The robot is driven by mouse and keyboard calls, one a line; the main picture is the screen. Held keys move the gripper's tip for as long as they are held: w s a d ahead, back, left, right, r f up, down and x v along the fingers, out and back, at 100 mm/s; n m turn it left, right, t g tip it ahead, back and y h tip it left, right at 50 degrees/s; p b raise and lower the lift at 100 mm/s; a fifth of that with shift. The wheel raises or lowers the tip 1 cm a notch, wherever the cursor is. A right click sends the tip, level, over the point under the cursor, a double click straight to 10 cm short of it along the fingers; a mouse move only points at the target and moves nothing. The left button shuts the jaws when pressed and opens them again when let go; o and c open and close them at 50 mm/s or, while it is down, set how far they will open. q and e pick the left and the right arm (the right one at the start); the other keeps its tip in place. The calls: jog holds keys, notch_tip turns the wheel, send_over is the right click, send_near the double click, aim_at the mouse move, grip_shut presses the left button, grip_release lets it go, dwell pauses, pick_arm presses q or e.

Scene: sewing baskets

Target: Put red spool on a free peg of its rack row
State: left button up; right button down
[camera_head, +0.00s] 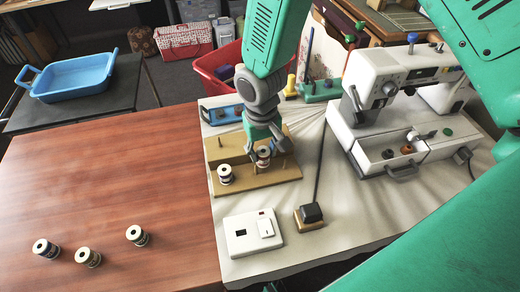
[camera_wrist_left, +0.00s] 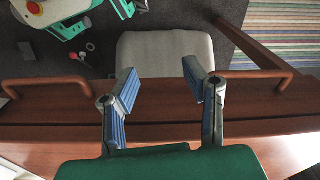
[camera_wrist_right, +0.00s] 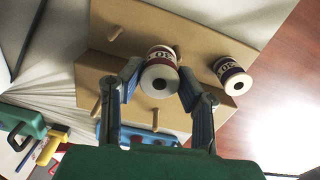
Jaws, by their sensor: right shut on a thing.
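My right gripper (camera_head: 261,146) is shut on a spool (camera_head: 264,158) with a white top and a dark reddish label band. The right wrist view shows this spool (camera_wrist_right: 159,76) end-on between the fingers, over the low front step of the wooden rack (camera_head: 244,183). Whether a peg is inside it is hidden. A second spool (camera_head: 224,174), with a dark red-purple band, stands at the front step's left end. It also shows in the right wrist view (camera_wrist_right: 232,76). A bare peg (camera_wrist_right: 115,33) stands on the held spool's other side. My left gripper (camera_wrist_left: 160,80) is open and empty.
Several spools, one of them here (camera_head: 88,257), stand on the brown table at left. A white switch box (camera_head: 252,233) and a black-topped block (camera_head: 311,214) lie in front of the rack. A sewing machine (camera_head: 400,105) stands right. The raised back step carries bare pegs (camera_wrist_right: 155,120).

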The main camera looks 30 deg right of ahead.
jog(key=shift+a+r, duration=0.15)
jog(key=shift+a, duration=0.7)
jog(key=shift+d, duration=0.45)
jog(key=shift+d+p, duration=0.2)
jog(key=shift+p, duration=0.15)
jog(key=shift+a, duration=0.75)
jog(key=shift+d, duration=0.5)
jog(key=shift+a, duration=0.35)
pick_arm(q)
jog(key=shift+a+r, duration=0.25)
jog(key=shift+a, duration=0.45)
pick_arm(e)
jog(key=shift+a+f, duration=0.15)
jog(key=shift+f, duration=0.2)
pick_arm(q)
jog(key=shift+d, duration=0.1)
pick_arm(e)
jog(key=shift+d, duration=0.2)
pick_arm(q)
jog(key=shift+r, duration=0.2)
